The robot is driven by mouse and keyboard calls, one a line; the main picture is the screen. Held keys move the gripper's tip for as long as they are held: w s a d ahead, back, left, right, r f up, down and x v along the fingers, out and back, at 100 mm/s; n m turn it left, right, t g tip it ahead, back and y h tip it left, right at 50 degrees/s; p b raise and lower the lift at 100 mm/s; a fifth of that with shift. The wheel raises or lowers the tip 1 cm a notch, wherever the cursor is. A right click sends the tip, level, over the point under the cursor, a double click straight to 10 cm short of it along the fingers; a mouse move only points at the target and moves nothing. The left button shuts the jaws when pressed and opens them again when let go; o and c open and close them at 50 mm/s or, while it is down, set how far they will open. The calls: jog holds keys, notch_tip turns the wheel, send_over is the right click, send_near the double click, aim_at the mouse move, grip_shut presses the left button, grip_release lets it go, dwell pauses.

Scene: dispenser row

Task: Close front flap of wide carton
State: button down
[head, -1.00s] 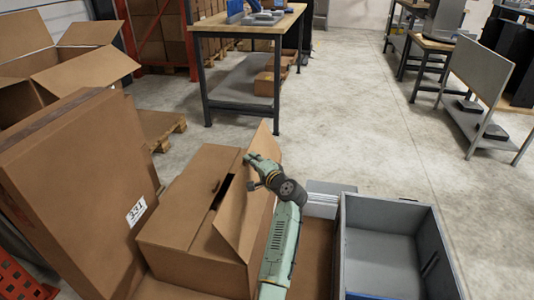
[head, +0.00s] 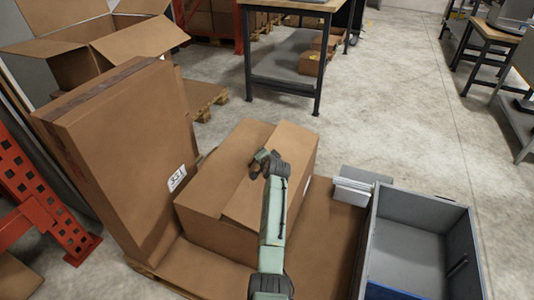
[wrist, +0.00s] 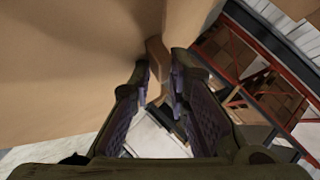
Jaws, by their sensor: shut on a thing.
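The wide brown carton (head: 212,226) sits low in the middle of the head view. Its right-hand flap (head: 290,150) now lies over the top, flat or nearly flat, beside the left part of the top (head: 230,160). My gripper (head: 259,160) is at the flap's inner edge, above the carton top, with my arm reaching across the flap. In the wrist view my gripper (wrist: 163,75) has its fingers close together, with a narrow brown cardboard piece (wrist: 156,55) between the tips. It appears to be the flap's edge; the exact contact is hard to see.
A tall flat carton (head: 120,150) with a white label stands close on the left. A grey bin (head: 425,215) and white stacked sheets (head: 352,190) are on the right. An open carton (head: 135,42) and a workbench (head: 285,70) stand behind.

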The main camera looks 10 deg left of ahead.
jog(key=shift+a+f+b, duration=0.25)
jog(key=shift+f, duration=0.3)
jog(key=shift+a+f+b, duration=0.2)
jog(key=shift+f, duration=0.35)
jog(key=c, duration=1.7)
grip_release()
jog(key=shift+d, duration=0.1)
jog(key=shift+s+r, duration=0.15)
jog(key=shift+r, duration=0.05)
jog(key=v, duration=1.1)
jog(key=shift+s+r, duration=0.1)
jog(key=shift+s, duration=0.15)
